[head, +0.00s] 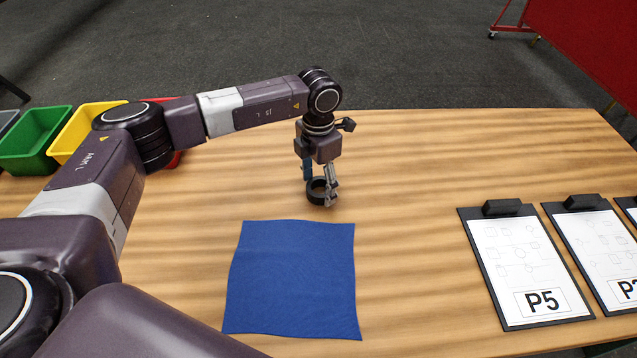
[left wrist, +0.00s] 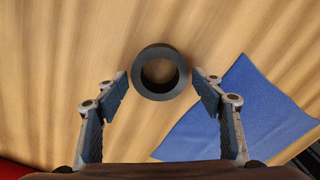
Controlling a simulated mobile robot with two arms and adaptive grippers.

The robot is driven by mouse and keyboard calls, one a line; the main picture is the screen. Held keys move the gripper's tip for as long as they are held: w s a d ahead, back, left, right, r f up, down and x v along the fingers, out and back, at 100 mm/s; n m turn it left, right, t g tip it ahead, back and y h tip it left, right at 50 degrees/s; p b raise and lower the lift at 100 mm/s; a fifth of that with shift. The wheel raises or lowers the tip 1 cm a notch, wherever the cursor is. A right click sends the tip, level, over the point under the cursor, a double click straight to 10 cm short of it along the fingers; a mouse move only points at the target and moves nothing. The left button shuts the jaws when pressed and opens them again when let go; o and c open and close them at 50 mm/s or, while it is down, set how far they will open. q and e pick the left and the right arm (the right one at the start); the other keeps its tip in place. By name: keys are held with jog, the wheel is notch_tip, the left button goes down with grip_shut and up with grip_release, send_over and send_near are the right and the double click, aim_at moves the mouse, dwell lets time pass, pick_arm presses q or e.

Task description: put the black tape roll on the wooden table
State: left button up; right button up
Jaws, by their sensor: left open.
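The black tape roll (head: 317,190) is on the wooden table (head: 420,150), just beyond the blue cloth. In the left wrist view the roll (left wrist: 160,89) shows as a dark ring with its hole facing the camera. My left gripper (head: 322,197) points down at the roll. In the left wrist view the open fingers of my left gripper (left wrist: 162,84) stand on either side of the roll, with a gap on each side. The wooden table also shows beneath it there. My right gripper is in neither view.
A blue cloth (head: 292,280) lies on the near middle of the table. Clipboards, one marked P5 (head: 522,262), lie at the right. A green bin (head: 36,140) and a yellow bin (head: 85,125) stand at the left. The table's far right is clear.

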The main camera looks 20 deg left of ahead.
aim_at(319, 192)
pick_arm(q)
jog(key=shift+r, duration=0.2)
jog(key=shift+w+r, duration=0.1)
jog(key=shift+r, duration=0.2)
notch_tip(319, 192, up, 11)
jog(key=b, duration=0.3)
jog(key=shift+r, duration=0.15)
